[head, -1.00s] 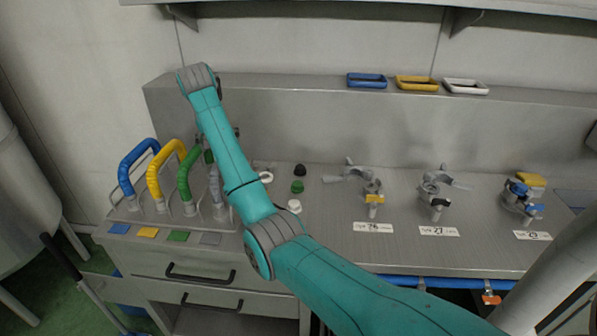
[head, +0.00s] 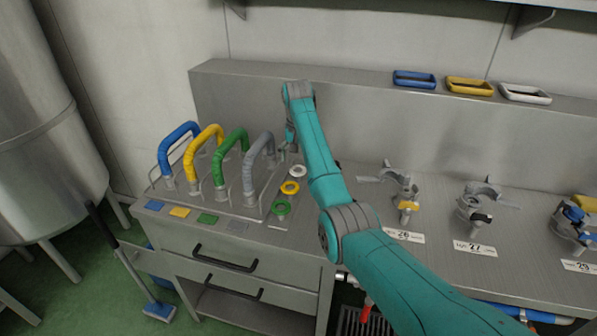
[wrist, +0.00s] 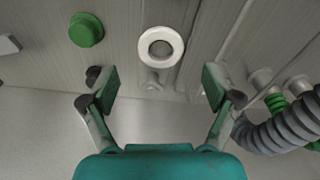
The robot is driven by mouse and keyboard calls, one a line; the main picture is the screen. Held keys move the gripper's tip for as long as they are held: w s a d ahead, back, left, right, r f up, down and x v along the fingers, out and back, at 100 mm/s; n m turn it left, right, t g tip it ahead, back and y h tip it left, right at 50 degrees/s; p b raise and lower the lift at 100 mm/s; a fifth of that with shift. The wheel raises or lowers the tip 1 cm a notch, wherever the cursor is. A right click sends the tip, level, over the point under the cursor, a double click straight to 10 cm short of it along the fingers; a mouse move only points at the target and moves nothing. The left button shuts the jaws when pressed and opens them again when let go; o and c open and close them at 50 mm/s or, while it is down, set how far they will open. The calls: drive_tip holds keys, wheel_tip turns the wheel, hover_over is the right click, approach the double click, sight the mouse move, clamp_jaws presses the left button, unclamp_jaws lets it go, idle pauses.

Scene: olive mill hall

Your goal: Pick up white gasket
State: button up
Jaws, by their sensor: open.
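The white gasket (head: 297,171) is a flat ring on the steel bench top, behind the yellow ring. In the wrist view the white gasket (wrist: 161,47) lies flat near the top centre, beyond the fingertips. My gripper (wrist: 158,86) is open, its two fingers spread wide with no gasket between them. In the head view my gripper (head: 291,138) points down near the bench's back panel, partly hidden by my own wrist. I cannot tell its exact height above the bench.
A yellow ring (head: 290,187) and a green ring (head: 281,208) lie in front of the gasket. Ribbed hose loops, the nearest grey (head: 259,150), stand to the left. A green cap (wrist: 86,30) sits beside the gasket. Clamps (head: 480,205) stand to the right.

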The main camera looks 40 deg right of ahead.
sight(298, 171)
drive_tip(key=shift+w+f, duration=0.15)
drive_tip(key=shift+f, duration=1.8)
drive_tip(key=c, duration=1)
drive_tip(key=shift+o, duration=0.2)
